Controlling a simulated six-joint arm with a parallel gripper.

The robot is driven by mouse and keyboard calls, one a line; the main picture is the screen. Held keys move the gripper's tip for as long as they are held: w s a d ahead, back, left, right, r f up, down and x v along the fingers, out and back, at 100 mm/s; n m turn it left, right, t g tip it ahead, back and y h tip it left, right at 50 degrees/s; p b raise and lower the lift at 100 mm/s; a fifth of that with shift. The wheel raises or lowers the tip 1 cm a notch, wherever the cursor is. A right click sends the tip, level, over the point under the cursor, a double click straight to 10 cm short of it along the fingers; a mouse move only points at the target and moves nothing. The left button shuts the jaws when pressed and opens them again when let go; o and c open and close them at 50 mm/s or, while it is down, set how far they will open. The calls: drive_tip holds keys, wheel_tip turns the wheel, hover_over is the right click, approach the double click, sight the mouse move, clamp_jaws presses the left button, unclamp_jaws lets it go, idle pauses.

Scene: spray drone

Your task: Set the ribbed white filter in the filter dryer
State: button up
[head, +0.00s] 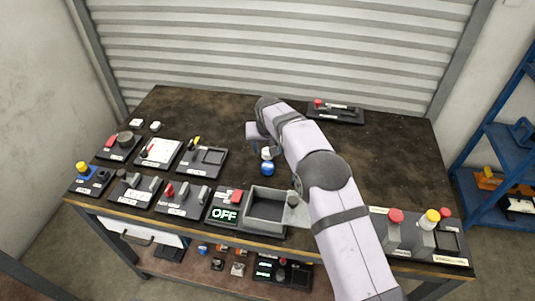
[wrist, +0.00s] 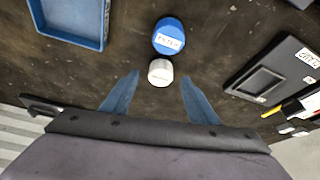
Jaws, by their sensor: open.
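The small white filter (wrist: 160,72) stands on the dark bench, right beside a round blue piece with a white label (wrist: 168,36). My gripper (wrist: 160,77) is open, with its two blue fingers apart and the white filter between and just beyond their tips in the wrist view. In the head view the white filter (head: 267,153) shows just behind the blue piece (head: 267,168), below my gripper (head: 260,143), which the wrist partly hides. I cannot tell which station is the filter dryer; an open grey box (head: 250,218) sits beside an OFF display (head: 224,214).
A blue-looking tray (wrist: 70,40) lies at upper left in the wrist view. A dark recessed panel (wrist: 290,60) lies at right. Several switch modules line the bench's left side, and a block with red and yellow knobs (head: 410,235) stands at right. The back middle is mostly clear.

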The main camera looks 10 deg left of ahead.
sight(267, 151)
drive_tip(key=shift+p+x, duration=0.5)
drive_tip(key=shift+x, duration=1.3)
drive_tip(key=shift+w+a, duration=0.1)
drive_tip(key=shift+c, duration=0.6)
drive_tip(key=c, duration=1.1)
drive_tip(key=shift+r, duration=0.1)
wheel_tip(267, 151, up, 9)
drive_tip(key=shift+f+b, duration=0.1)
drive_tip(key=shift+b, duration=0.6)
drive_tip(key=shift+r, duration=0.6)
